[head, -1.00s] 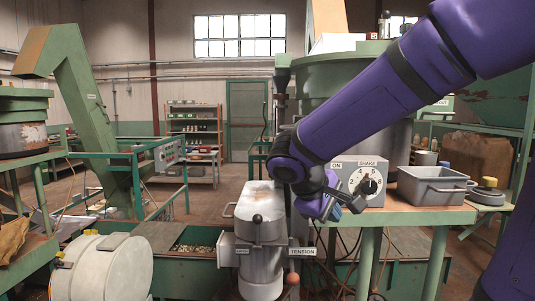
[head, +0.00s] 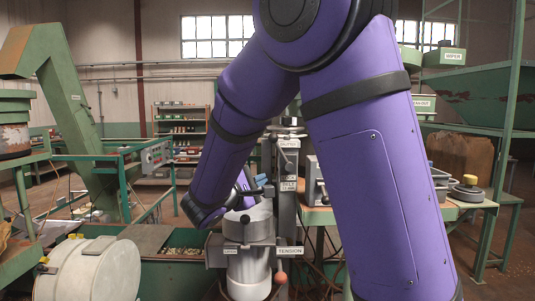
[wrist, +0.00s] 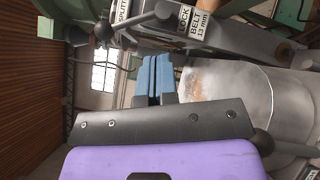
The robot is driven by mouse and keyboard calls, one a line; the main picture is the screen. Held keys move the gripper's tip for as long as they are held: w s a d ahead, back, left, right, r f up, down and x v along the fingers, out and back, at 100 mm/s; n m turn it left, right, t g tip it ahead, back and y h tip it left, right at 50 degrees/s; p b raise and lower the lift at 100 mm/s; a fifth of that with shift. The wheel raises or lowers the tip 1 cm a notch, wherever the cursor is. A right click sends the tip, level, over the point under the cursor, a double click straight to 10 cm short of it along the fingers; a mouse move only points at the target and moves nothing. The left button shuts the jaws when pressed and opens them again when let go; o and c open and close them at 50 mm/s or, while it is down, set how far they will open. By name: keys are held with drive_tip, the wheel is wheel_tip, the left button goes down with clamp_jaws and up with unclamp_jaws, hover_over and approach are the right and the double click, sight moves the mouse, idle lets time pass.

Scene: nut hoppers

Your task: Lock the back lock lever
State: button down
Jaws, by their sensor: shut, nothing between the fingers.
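My gripper (head: 261,181) is shut and empty above the grey metal machine, beside its column (head: 286,205). In the wrist view its blue fingertips (wrist: 154,68) are together, apart from the parts around them. A dark lever with a ball knob (wrist: 103,31) sticks out beside the LOCK label (wrist: 186,18) on the column, up and left of the fingertips. It looks like the back lock lever; I cannot tell its lock state. A second dark knob (wrist: 262,142) is on the machine's near side, also in the head view (head: 245,218).
The machine's round drum (head: 250,262) stands below my gripper, with a TENSION label (head: 290,251) and an orange knob (head: 281,277) beside it. A white drum (head: 88,268) is at the lower left.

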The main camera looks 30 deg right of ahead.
sight(281, 151)
drive_tip(key=w+a+n+t, duration=0.1)
drive_tip(key=a, duration=0.1)
drive_tip(key=w+a+r+n+t+h, duration=0.1)
drive_tip(key=w+a+t, duration=0.1)
drive_tip(key=shift+w, duration=0.15)
drive_tip(key=s+r+x, duration=0.1)
drive_tip(key=s+x, duration=0.1)
drive_tip(key=x, duration=1.1)
drive_tip(key=shift+s+d+r, duration=0.2)
drive_tip(key=shift+d, duration=0.1)
